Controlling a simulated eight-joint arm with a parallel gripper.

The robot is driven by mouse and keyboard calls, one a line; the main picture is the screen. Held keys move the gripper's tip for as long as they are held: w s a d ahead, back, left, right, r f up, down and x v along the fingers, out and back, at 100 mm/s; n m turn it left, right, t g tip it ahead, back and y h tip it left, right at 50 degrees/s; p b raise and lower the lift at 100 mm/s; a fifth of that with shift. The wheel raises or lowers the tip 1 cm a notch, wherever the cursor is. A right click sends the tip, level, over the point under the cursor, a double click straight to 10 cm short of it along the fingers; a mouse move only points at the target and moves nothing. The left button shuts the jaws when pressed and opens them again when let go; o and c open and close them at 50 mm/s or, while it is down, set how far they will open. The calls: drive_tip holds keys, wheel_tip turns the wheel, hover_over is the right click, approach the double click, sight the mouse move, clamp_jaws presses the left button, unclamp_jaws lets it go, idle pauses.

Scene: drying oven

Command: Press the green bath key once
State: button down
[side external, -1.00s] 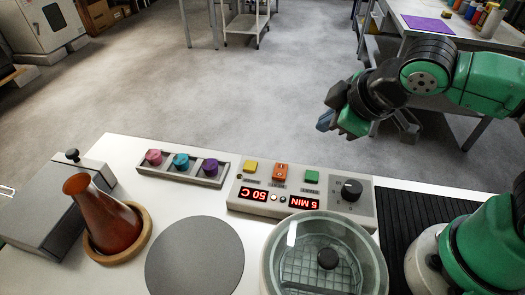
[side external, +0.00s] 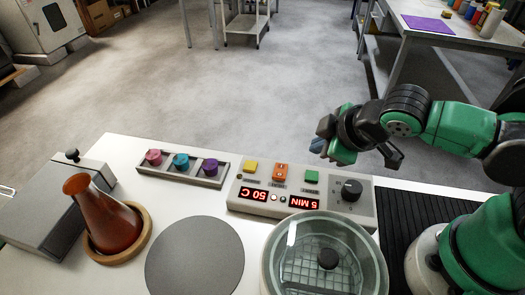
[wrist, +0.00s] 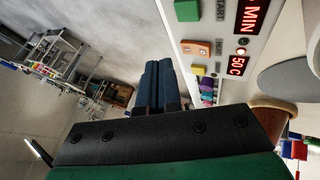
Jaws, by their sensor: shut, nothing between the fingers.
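The green key (side external: 311,177) is a small square button on the sloped control panel (side external: 258,208), right of an orange key (side external: 280,171) and a yellow key (side external: 250,167). In the wrist view the green key (wrist: 187,10) is at the top edge, beside the word START. My gripper (side external: 319,145) is shut and empty. It hangs in the air above and behind the panel, apart from the green key. In the wrist view its closed dark-blue fingertips (wrist: 158,68) are left of and below the key.
The red displays read 50 C and 5 MIN. A black knob (side external: 351,190) is at the panel's right end. A lidded glass bath (side external: 375,262) stands in front. A rack (side external: 200,178) with coloured caps and an orange-brown flask (side external: 108,232) are to the left.

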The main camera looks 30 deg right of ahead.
sight(314, 177)
drive_tip(key=shift+f, duration=2)
idle(1.1)
drive_tip(key=shift+r, duration=2.5)
drive_tip(key=d+r+m, duration=0.4)
drive_tip(key=d+m, duration=0.2)
drive_tip(key=m, duration=0.2)
drive_tip(key=shift+w+d+y, duration=0.15)
drive_tip(key=shift+d+y, duration=0.15)
drive_tip(key=shift+d, duration=0.05)
